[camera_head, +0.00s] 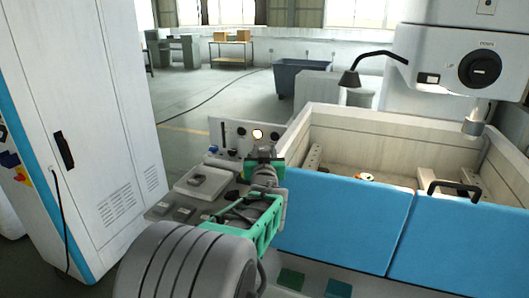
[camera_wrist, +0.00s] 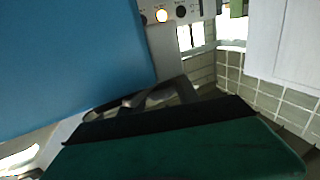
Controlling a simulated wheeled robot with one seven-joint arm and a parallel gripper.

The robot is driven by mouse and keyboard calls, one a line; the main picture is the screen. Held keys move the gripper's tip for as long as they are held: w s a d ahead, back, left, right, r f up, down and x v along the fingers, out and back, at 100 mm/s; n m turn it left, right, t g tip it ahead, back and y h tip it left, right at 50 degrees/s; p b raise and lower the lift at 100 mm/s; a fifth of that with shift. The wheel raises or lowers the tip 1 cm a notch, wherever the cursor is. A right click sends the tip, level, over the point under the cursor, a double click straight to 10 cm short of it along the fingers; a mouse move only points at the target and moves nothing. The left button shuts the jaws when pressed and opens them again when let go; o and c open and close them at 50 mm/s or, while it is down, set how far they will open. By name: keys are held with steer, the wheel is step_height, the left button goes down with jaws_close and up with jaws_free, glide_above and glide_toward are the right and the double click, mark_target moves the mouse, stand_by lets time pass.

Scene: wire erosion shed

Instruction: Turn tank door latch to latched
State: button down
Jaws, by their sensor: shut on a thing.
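The tank's blue door (camera_head: 340,225) forms the front of the tank, and its edge fills the upper left of the wrist view (camera_wrist: 70,60). My gripper (camera_head: 265,162) is at the door's upper left corner, beside the control panel. It is shut on a grey part next to the door's edge, which I take to be the tank door latch (camera_wrist: 165,50). The latch is hidden behind my gripper in the head view. In the wrist view, my dark green finger with its black pad covers the lower part of the latch, so its turned position cannot be told.
The control panel (camera_head: 232,137) with a lit button stands behind my gripper. A second blue panel with a black handle (camera_head: 455,189) is at the right. The open tank (camera_head: 395,150) lies behind the door. A tall white cabinet (camera_head: 90,120) stands at the left.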

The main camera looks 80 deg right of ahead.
steer(key=shift+f, duration=0.1)
steer(key=c, duration=0.9)
jaws_free()
steer(key=b+v, duration=0.2)
steer(key=v, duration=0.6)
